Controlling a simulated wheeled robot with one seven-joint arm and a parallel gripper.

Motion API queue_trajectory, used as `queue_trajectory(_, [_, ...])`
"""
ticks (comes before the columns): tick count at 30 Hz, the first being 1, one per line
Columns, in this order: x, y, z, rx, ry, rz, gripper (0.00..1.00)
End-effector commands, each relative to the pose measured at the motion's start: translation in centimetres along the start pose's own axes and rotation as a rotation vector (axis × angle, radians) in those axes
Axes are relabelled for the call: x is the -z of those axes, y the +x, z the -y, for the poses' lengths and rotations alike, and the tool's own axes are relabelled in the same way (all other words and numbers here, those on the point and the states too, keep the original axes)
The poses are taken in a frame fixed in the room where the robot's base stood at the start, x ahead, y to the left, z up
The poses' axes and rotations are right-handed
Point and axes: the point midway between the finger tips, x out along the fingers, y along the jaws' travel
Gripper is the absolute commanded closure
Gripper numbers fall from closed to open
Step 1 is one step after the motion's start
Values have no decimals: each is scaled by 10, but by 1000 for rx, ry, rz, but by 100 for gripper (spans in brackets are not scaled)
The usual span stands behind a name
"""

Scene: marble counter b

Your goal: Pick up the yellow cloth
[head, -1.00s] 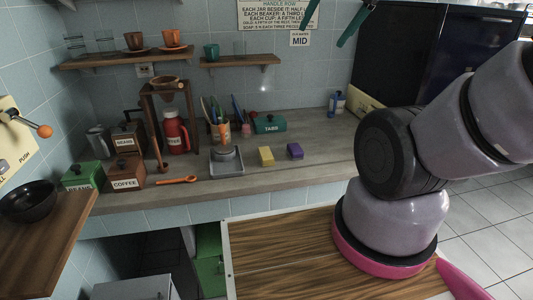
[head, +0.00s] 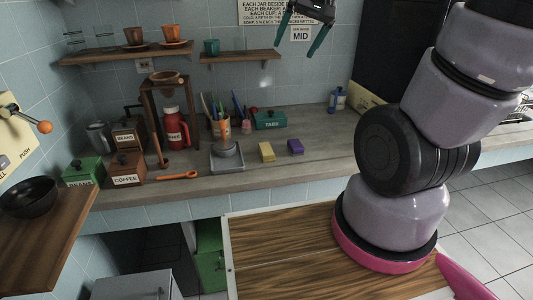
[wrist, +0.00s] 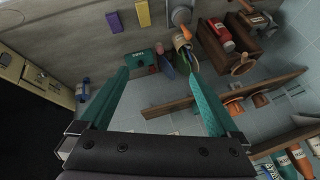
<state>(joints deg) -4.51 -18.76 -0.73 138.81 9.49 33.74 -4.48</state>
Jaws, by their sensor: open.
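The yellow cloth (head: 266,152) is a small yellow block-like piece lying on the grey counter, just left of a similar purple piece (head: 295,147). In the wrist view the yellow cloth (wrist: 143,13) shows at the top edge, beside the purple piece (wrist: 114,22). My gripper (head: 300,40) is at the top of the head view, high in front of the wall sign and well above the cloth. Its teal fingers (wrist: 163,100) are spread wide with nothing between them in the wrist view.
Behind the cloth are a teal box (head: 270,120) and a cup of utensils (head: 221,128). A grey tray (head: 227,168) stands to its left. A small wall shelf (head: 240,57) juts out near my gripper. The counter in front of the cloth is clear.

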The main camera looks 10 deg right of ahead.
Motion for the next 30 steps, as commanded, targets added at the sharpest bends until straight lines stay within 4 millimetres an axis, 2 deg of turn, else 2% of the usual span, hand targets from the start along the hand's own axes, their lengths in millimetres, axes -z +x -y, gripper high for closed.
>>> queue_trajectory(1, [5,25,1,-8,-13,21,3])
queue_trajectory(5, [15,83,2,-28,-53,44,3])
queue_trajectory(9, [16,149,-1,-60,-98,68,3])
queue_trajectory(15, [-2,244,-15,-124,-174,100,3])
queue_trajectory(18, [-15,284,-25,-157,-213,112,3])
queue_trajectory(22, [-31,320,-36,-191,-252,123,3])
queue_trajectory(30, [-43,355,-48,-215,-277,129,3])
